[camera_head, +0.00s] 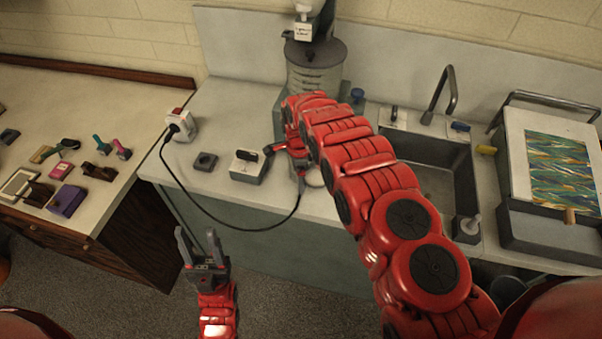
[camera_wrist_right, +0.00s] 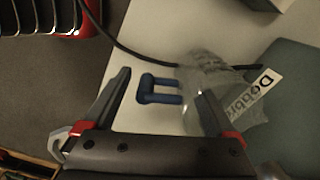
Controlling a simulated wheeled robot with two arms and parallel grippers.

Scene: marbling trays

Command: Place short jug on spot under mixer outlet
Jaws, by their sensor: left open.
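The right wrist view shows a clear jug (camera_wrist_right: 235,108) with a blue handle (camera_wrist_right: 158,90) and a partly visible label; I take it for the short jug. My right gripper (camera_wrist_right: 165,82) is open there, its fingers apart on either side of the handle; I cannot tell if they touch it. In the head view my right arm hides most of this gripper and jug. A large lidded clear vessel, apparently the mixer (camera_head: 315,76), stands at the back of the counter. I cannot make out its outlet or the spot. My left gripper (camera_head: 198,247) is open and empty, in front of the counter.
A white box (camera_head: 181,126) has a black cable looping across the counter front. A grey square pad (camera_head: 205,161) and a small white-topped box (camera_head: 248,167) lie left of my right arm. A sink (camera_head: 435,178) and a tray with a marbled print (camera_head: 515,210) are at right.

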